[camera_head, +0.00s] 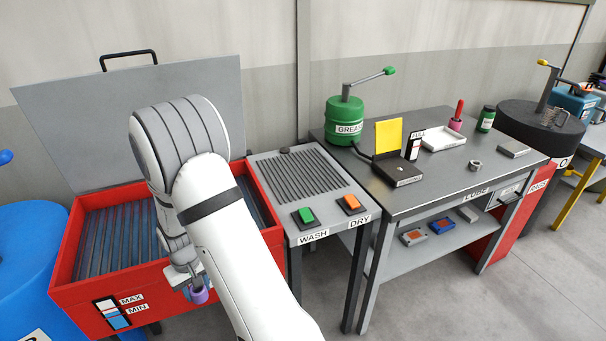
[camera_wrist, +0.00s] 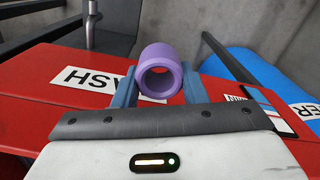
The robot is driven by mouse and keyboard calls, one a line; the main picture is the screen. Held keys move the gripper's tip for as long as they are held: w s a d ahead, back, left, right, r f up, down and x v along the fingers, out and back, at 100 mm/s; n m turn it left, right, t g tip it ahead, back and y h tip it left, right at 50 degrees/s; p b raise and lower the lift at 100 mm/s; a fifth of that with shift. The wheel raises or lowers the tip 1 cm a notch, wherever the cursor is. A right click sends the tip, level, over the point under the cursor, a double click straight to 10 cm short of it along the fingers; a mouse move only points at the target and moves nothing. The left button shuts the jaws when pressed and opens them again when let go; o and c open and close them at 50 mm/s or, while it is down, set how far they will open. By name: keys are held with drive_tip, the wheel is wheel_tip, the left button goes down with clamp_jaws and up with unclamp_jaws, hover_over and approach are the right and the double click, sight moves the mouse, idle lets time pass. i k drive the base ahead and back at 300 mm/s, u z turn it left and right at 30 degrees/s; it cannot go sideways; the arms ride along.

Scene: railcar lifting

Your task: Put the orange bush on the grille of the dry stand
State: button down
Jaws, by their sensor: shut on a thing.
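My gripper (camera_wrist: 157,85) is shut on a purple bush (camera_wrist: 160,72), a short hollow ring held between its two blue-grey fingers. In the head view the purple bush (camera_head: 199,295) hangs below my wrist, over the front part of the red wash tank. I see no bush that is clearly orange. The stand with the WASH and DRY labels (camera_head: 337,226) is to the right of my gripper. Its slotted grille (camera_head: 298,176) is bare. My arm hides part of the tank.
The red tank (camera_head: 75,250) has its grey lid (camera_head: 70,120) raised and a slatted grid inside. A green button and an orange button (camera_head: 350,203) sit at the stand's front. A grey workbench (camera_head: 440,180) with a green grease can (camera_head: 345,120) stands right. A blue drum (camera_head: 30,260) stands left.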

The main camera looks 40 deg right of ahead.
sight(307, 180)
drive_tip(key=k, duration=1.05)
drive_tip(key=z, duration=0.65)
drive_tip(key=i, duration=0.95)
drive_tip(key=z, duration=0.4)
